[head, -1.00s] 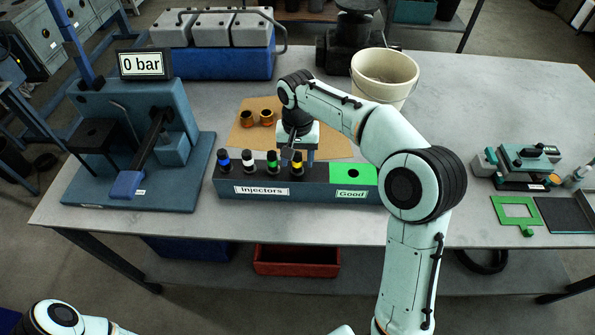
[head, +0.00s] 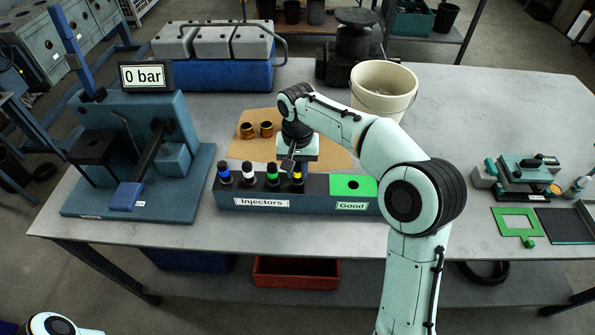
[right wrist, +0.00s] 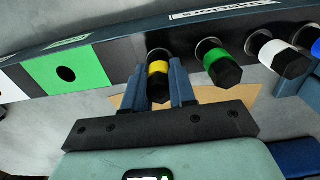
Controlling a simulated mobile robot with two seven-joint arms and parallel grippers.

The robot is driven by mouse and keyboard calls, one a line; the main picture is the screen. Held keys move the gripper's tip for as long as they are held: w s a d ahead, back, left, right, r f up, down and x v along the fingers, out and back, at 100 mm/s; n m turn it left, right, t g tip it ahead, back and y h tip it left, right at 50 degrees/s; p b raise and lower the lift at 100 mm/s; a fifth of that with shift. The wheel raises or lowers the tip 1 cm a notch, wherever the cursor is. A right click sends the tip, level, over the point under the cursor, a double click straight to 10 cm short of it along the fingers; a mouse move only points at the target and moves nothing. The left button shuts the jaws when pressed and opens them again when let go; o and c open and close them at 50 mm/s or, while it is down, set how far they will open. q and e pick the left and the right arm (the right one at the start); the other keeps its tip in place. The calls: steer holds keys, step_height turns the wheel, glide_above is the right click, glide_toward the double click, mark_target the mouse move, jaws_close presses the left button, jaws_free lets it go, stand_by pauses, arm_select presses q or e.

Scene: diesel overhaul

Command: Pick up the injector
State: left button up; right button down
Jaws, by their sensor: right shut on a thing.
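Several injectors with black caps stand in a dark rack (head: 225,203) labelled "Injectors": one with a blue band (head: 224,174), one white (head: 248,175), one green (head: 272,176) and one yellow (head: 297,176). My right gripper (head: 297,166) is over the yellow-banded injector. In the right wrist view its fingers (right wrist: 165,85) are shut on the yellow-banded injector (right wrist: 158,70), one on each side. That injector still sits in its rack hole, at the end nearest the green section. The green-banded injector (right wrist: 219,65) stands beside it, outside the fingers. My left gripper is not in view.
A blue test stand (head: 140,120) showing "0 bar" (head: 146,75) stands at left. A cream bucket (head: 384,88) is behind my right arm. Two brass rings (head: 256,130) lie on a brown mat (head: 262,150).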

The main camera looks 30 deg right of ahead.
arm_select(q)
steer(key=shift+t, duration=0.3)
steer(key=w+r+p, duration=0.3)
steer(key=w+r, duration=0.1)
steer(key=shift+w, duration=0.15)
arm_select(e)
step_height(320, 180, up, 19)
steer(key=shift+r, duration=0.15)
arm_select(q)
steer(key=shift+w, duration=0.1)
arm_select(e)
steer(key=c, duration=1.8)
jaws_free()
jaws_close()
